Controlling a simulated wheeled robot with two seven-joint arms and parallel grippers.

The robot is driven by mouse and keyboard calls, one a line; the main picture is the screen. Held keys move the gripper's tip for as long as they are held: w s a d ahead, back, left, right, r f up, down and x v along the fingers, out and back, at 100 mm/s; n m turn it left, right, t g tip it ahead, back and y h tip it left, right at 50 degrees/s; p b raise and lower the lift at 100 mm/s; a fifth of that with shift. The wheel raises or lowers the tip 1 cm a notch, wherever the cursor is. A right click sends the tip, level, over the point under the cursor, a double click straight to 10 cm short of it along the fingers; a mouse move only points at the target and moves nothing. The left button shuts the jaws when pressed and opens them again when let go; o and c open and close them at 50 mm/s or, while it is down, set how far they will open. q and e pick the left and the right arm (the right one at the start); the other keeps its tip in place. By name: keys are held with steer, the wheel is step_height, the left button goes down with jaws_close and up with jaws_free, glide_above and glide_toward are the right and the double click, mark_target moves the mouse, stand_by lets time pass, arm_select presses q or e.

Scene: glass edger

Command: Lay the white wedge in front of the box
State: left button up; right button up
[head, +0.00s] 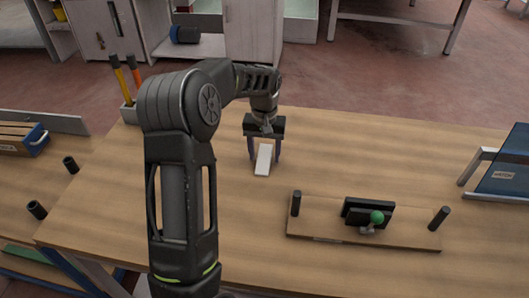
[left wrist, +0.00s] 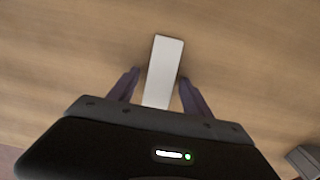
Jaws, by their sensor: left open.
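The white wedge (head: 263,160) lies on the wooden table (head: 330,150), near the middle of its far half. My left gripper (head: 265,153) is open above it, with one finger on each side of the wedge. The left wrist view also shows the white wedge (left wrist: 164,68) between the two open fingers, with a gap on both sides. My right gripper is not in view.
A wooden board (head: 405,233) with black pegs and a black block with a green knob lies front right. A holder with tools (head: 129,112) stands at the far left corner. A wooden box with a blue end (head: 35,140) is at left. Table between wedge and blue box is clear.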

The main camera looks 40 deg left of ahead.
mark_target(265, 155)
arm_select(q)
steer(key=shift+r, duration=0.1)
step_height(265, 155, up, 12)
stand_by(0.5)
stand_by(0.5)
